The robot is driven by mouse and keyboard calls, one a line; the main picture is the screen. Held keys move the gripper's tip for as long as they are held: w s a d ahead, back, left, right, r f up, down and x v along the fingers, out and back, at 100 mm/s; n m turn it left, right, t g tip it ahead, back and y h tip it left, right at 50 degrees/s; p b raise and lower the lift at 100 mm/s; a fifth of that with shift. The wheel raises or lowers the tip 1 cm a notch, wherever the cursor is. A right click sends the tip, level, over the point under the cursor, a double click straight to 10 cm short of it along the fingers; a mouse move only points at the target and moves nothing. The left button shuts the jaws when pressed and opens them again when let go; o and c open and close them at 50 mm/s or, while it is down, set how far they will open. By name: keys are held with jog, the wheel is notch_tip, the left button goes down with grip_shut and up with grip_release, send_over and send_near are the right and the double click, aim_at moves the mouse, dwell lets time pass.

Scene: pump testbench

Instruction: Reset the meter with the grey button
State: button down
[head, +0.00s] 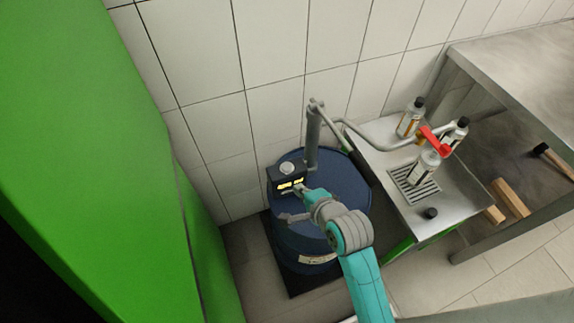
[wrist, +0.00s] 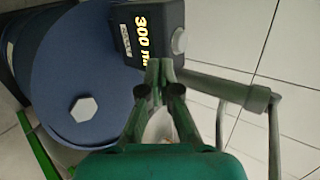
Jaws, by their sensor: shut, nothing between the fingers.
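The meter (head: 272,180) is a small black box with a lit yellow display, mounted above the blue drum. It also shows in the wrist view (wrist: 130,42), where its display reads "300" and some letters partly cut off. The grey button (head: 287,167) is a round knob on the meter's top; in the wrist view it shows on the meter's side (wrist: 179,41). My gripper (head: 299,189) is shut and empty, its tips close to the meter's display side. In the wrist view the fingertips (wrist: 159,66) lie just below the meter; I cannot tell whether they touch it.
Several bottles stand around a metal drip tray (head: 460,185). A green cabinet (head: 90,150) fills the left, and a tiled wall (head: 270,45) stands behind.

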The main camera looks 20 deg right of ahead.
aim_at(288, 168)
jog(key=w+r+m+g, duration=0.1)
jog(key=w+r+m, duration=0.5)
jog(key=w+r, duration=0.3)
jog(key=shift+w+r+g+y, duration=0.2)
jog(key=shift+w+g+y, duration=0.2)
jog(key=shift+w, duration=0.25)
jog(key=shift+d+f, duration=0.1)
jog(key=shift+f, duration=4.3)
jog(key=shift+f, duration=0.2)
jog(key=shift+f, duration=0.25)
